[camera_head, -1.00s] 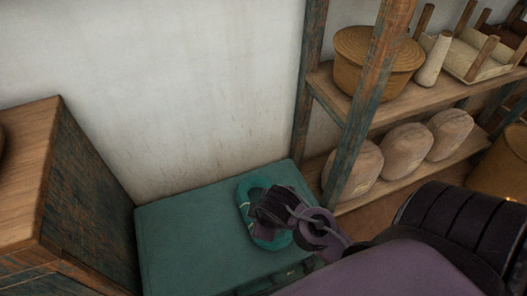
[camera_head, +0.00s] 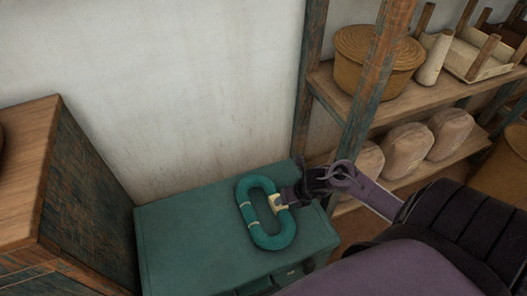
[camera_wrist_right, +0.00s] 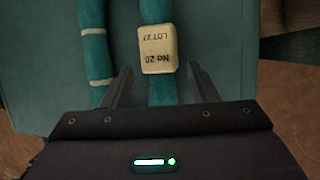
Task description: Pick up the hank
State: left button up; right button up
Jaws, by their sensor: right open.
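The hank (camera_head: 245,209) is a teal oval loop with pale ties and a cream tag (camera_head: 277,202) on its right side. It lies flat on the green chest top (camera_head: 180,235). My right gripper (camera_head: 287,197) is at the hank's right side, by the tag. In the right wrist view the gripper (camera_wrist_right: 162,88) is open; the tagged strand (camera_wrist_right: 162,92) runs between its fingers, and the other strand (camera_wrist_right: 93,50) is left of the left finger. I cannot tell whether the fingers touch the strand. My left gripper is not in view.
A wooden cabinet (camera_head: 85,190) stands at the left. A shelf post (camera_head: 363,90) rises behind my right arm. The shelves hold a round basket (camera_head: 372,65), a pale cone (camera_head: 434,58) and several wrapped bundles (camera_head: 408,148). The chest top left of the hank is clear.

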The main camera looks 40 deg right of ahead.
jog(key=b+x, duration=0.1)
jog(key=x, duration=0.6)
jog(key=shift+b, duration=0.3)
jog(key=shift+f, duration=0.25)
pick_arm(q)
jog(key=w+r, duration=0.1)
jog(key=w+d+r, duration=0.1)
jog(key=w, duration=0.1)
pick_arm(e)
jog(key=shift+c, duration=0.3)
jog(key=shift+r, duration=0.1)
jog(key=c, duration=0.8)
jog(key=shift+o, duration=0.2)
